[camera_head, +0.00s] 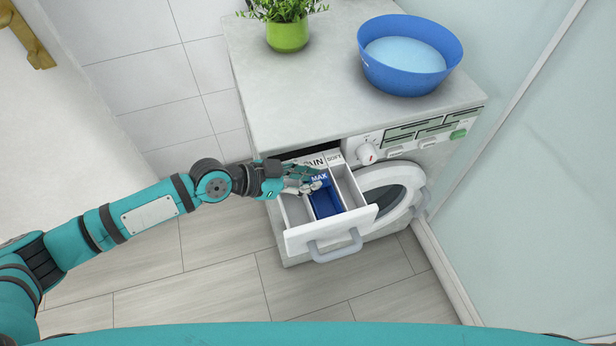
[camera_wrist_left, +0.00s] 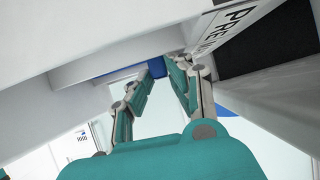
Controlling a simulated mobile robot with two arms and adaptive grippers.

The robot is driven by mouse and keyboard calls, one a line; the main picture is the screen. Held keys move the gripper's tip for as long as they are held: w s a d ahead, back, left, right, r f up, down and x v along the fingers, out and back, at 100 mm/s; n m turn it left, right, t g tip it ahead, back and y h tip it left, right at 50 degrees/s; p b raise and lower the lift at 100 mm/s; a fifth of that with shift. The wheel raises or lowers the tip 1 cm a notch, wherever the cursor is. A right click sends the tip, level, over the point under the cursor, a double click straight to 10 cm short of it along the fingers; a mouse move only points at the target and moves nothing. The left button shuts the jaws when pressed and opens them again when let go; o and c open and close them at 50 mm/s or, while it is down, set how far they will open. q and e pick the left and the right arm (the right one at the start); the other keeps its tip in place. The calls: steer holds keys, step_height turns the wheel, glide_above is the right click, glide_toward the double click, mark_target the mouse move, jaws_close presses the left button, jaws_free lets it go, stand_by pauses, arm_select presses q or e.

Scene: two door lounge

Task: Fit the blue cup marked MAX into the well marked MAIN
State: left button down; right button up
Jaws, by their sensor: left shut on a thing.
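The blue cup marked MAX (camera_head: 327,203) is in the open white drawer (camera_head: 300,238) of the washing machine. It lies within the middle well, in line with the partly covered MAIN label (camera_head: 316,162); I cannot tell how deep it sits. My left gripper (camera_head: 312,180) reaches in from the left and is shut on the cup at its rear edge by the MAX lettering. In the left wrist view the fingers (camera_wrist_left: 167,68) are close together, with a little of the blue cup (camera_wrist_left: 120,73) showing beyond them. My right gripper is not in view.
The SOFT label (camera_head: 335,158) is right of MAIN; a PRE label (camera_wrist_left: 238,20) shows in the wrist view. A blue basin (camera_head: 450,45) and a green plant pot (camera_head: 287,36) stand on top. The floor at left is clear.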

arm_select(q)
steer(key=c, duration=1.5)
jaws_free()
steer(key=b+v, duration=0.2)
steer(key=v, duration=1)
steer(key=shift+r, duration=0.15)
